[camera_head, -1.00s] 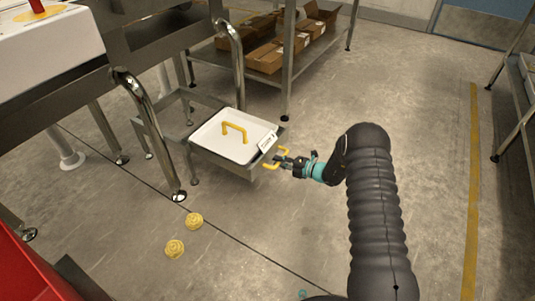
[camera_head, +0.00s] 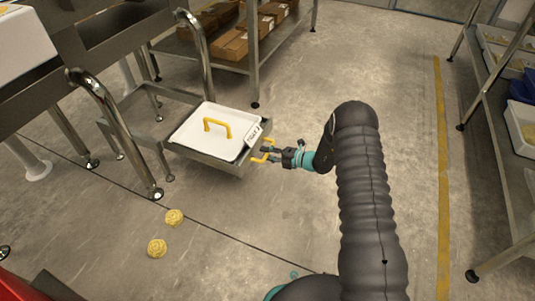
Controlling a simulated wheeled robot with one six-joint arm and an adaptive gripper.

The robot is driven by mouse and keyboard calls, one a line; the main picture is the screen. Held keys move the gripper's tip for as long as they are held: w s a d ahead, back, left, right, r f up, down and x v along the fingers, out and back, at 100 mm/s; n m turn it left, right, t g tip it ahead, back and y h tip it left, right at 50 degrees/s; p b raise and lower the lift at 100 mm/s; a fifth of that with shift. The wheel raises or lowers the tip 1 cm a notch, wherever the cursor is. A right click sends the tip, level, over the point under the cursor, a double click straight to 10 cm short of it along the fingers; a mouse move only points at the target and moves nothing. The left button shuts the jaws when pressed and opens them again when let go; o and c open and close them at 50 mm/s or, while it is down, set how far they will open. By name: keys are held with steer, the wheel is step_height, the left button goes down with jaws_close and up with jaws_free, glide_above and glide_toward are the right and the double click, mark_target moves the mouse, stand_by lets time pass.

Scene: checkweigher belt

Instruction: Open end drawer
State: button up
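The end drawer (camera_head: 215,160) is a grey metal drawer pulled out to the right on its frame under the belt.
Two yellow round pieces (camera_head: 174,217) (camera_head: 156,248) lie on the floor at lower left. Bent metal posts (camera_head: 123,135) stand beside the drawer. A shelf with cardboard boxes (camera_head: 232,45) is behind, another rack (camera_head: 500,150) at right.

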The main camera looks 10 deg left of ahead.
steer(key=shift+d, duration=0.1)
steer(key=v, duration=1.1)
steer(key=shift+d, duration=0.4)
steer(key=shift+s, duration=0.15)
